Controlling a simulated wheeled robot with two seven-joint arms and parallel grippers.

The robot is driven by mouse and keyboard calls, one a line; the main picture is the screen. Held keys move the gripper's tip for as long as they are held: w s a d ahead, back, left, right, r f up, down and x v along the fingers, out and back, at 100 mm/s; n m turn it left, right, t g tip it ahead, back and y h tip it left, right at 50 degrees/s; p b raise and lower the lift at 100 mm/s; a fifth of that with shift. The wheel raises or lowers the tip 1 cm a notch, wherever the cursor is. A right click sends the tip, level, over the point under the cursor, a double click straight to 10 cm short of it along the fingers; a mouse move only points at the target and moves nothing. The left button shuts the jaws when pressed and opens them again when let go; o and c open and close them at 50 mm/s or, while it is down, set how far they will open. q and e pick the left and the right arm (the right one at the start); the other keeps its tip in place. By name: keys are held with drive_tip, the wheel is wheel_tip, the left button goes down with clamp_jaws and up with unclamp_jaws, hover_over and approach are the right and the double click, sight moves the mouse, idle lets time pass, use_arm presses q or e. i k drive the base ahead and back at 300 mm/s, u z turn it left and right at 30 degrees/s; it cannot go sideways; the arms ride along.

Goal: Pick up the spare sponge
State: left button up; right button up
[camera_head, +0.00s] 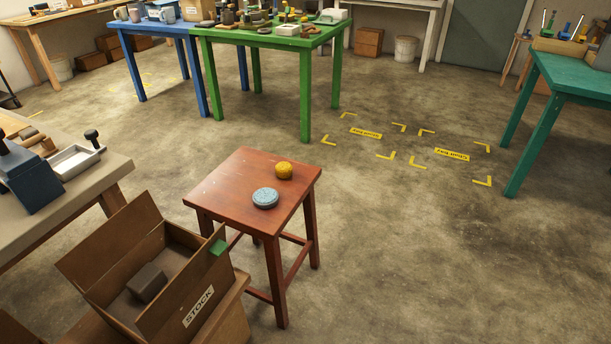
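A small yellow round thing (284,170) and a flat light-blue round thing (265,198) lie apart on the red-brown stool (225,190). Either may be a sponge; I cannot tell which, if any, is the spare one. An open cardboard box marked STOCK (190,312) at the lower left holds a dark grey-brown block (147,283). A small green piece (218,247) shows at the box's upper right edge; I cannot tell whether it is a label or a loose object. Neither of my grippers is in view.
A workbench (115,170) with a metal tray (72,160) stands at the left. Blue (122,45) and green (305,90) tables with many items stand behind. A teal table (570,75) is at the right. The floor (430,260) right of the stool is clear.

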sight(284, 169)
drive_tip(key=z, duration=0.7)
drive_tip(key=i, duration=3.2)
drive_tip(key=u, duration=4)
